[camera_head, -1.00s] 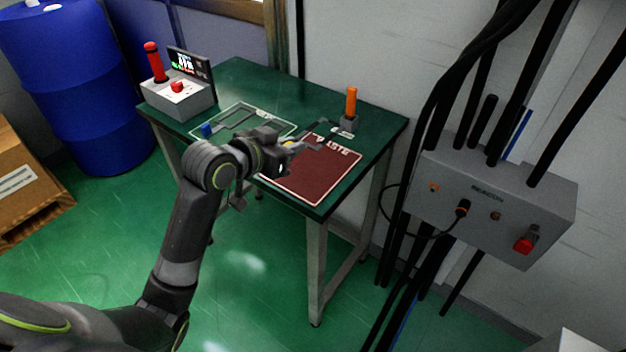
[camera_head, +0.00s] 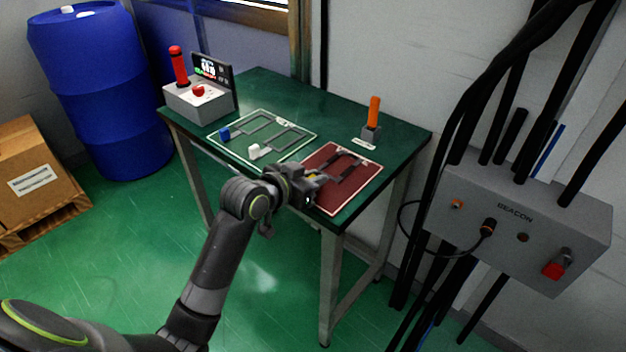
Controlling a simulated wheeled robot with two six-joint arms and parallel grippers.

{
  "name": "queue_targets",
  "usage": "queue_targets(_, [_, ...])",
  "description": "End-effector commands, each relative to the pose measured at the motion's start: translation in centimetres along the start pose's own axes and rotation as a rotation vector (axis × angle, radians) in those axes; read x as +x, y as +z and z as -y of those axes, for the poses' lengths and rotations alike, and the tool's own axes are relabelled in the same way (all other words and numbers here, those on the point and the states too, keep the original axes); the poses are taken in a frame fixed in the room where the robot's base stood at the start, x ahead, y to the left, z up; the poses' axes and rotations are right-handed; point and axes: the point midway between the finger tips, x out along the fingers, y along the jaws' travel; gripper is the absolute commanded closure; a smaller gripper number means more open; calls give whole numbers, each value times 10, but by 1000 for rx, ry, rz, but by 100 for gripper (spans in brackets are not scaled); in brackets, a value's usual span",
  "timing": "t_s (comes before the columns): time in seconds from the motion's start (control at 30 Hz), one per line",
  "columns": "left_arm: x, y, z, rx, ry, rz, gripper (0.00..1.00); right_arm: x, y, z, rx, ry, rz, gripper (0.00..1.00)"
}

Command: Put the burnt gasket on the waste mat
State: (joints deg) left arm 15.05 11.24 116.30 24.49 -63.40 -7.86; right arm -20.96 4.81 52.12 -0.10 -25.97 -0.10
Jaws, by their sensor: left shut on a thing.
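The burnt gasket (camera_head: 346,168), a dark open frame, shows over the red waste mat (camera_head: 352,197) at the table's front right. I cannot tell whether it touches the mat or hangs just above it. My left gripper (camera_head: 314,180) is at the mat's left side, shut on the gasket's near end, where a little yellow shows. The gripper hides that end of the gasket and part of the mat. My right gripper is not in view.
A green mat (camera_head: 284,156) left of the waste mat bears grey frame shapes, a blue block (camera_head: 224,133) and a white block (camera_head: 257,151). A control box (camera_head: 200,100) and an orange-handled stand (camera_head: 373,118) are behind. A grey beacon box (camera_head: 520,225) with cables stands right.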

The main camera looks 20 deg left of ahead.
Motion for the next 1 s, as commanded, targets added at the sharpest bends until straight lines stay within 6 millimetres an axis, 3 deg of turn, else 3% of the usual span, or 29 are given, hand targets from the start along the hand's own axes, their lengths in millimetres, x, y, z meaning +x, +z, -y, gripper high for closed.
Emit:
queue_targets(0.33, [2,3,0,0,0,-1,100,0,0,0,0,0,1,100])
queue_targets(0.37, [1,3,0,0,0,-1,82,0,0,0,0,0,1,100])
queue_targets(0.5, [1,2,0,0,0,-1,64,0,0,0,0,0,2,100])
queue_targets(0.83, [0,-1,0,2,0,-3,64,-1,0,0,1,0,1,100])
queue_targets(1.0, [-18,-1,1,2,-2,-2,64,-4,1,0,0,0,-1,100])
